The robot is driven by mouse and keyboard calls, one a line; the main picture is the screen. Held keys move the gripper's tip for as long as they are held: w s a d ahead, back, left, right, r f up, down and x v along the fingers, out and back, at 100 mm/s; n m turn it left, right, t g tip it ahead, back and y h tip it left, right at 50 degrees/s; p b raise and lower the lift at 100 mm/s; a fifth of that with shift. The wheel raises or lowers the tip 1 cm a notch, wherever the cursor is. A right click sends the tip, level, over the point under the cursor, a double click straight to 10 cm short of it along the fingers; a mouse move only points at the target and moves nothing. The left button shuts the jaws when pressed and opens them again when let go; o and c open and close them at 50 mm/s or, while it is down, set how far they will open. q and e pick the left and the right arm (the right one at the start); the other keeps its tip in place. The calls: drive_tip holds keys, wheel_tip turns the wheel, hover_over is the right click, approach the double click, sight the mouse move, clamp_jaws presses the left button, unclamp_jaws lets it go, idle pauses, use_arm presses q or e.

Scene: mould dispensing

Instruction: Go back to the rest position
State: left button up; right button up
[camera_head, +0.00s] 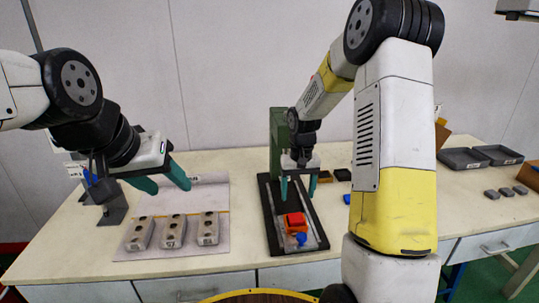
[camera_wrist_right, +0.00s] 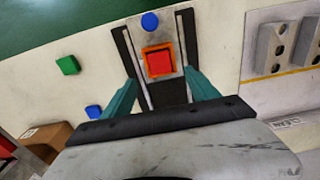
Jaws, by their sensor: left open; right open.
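My left gripper (camera_head: 165,186) is open and empty in the head view, with teal fingers above the back of a pale mat (camera_head: 185,247). My right gripper (camera_head: 298,188) is open over the black fixture (camera_head: 270,222); its fingers (camera_wrist_right: 160,98) also show in the right wrist view, apart and with nothing between them. A red block (camera_head: 295,219) sits on the fixture in front of this gripper. The red block (camera_wrist_right: 159,63) has an orange surround in the wrist view. A round blue knob (camera_head: 301,238) is at the fixture's front end.
Three grey moulds (camera_head: 173,232) stand in a row on the mat. Two dark trays (camera_head: 463,159) and small grey blocks (camera_head: 506,191) are at the right. A green column (camera_head: 277,130) rises behind the fixture. A green button (camera_wrist_right: 68,65) and a brown box (camera_wrist_right: 47,137) show in the wrist view.

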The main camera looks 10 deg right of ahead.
drive_tip(key=s+r+t, duration=0.2)
drive_tip(key=s+r, duration=0.3)
drive_tip(key=r, duration=0.3)
drive_tip(key=s+r+t, duration=0.1)
drive_tip(key=s+r, duration=0.4)
drive_tip(key=r, duration=0.3)
drive_tip(key=s+a+r+t+y, duration=0.1)
drive_tip(key=s+r, duration=0.2)
drive_tip(key=s, duration=0.4)
drive_tip(key=s+a+r+t+y, duration=0.1)
drive_tip(key=s+r+t, duration=0.1)
drive_tip(key=s, duration=0.4)
drive_tip(key=shift+s+r, duration=0.35)
drive_tip(key=shift+r, duration=0.1)
